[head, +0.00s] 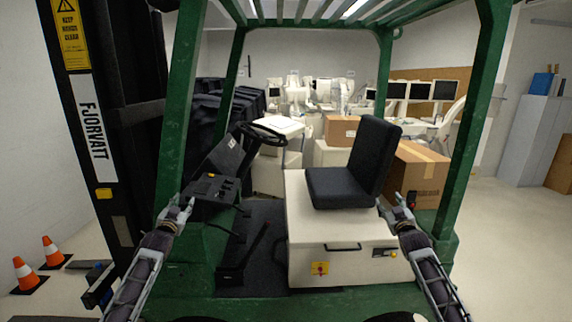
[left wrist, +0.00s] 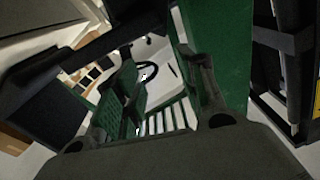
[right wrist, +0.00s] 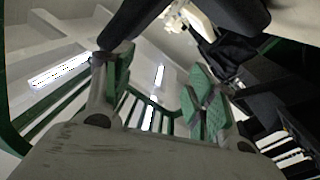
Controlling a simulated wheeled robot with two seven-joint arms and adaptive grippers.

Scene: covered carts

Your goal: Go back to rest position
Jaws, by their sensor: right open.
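My left gripper (head: 178,207) is raised beside the green left front post of the forklift, near its dashboard. In the left wrist view its two fingers (left wrist: 160,95) stand apart, with a dark steering wheel (left wrist: 152,70) seen between them in the background. My right gripper (head: 392,207) is raised at the right side of the forklift seat, in front of the cream seat base. In the right wrist view its fingers with green pads (right wrist: 158,95) are spread, and nothing is between them. Both grippers look empty.
The green forklift (head: 452,180) fills the space before me, with a black seat (head: 350,170) and steering wheel (head: 262,134). Cardboard boxes (head: 418,175) and dark covered carts (head: 225,105) stand behind. Orange cones (head: 26,273) are at the left. Floor (head: 515,240) is clear at the right.

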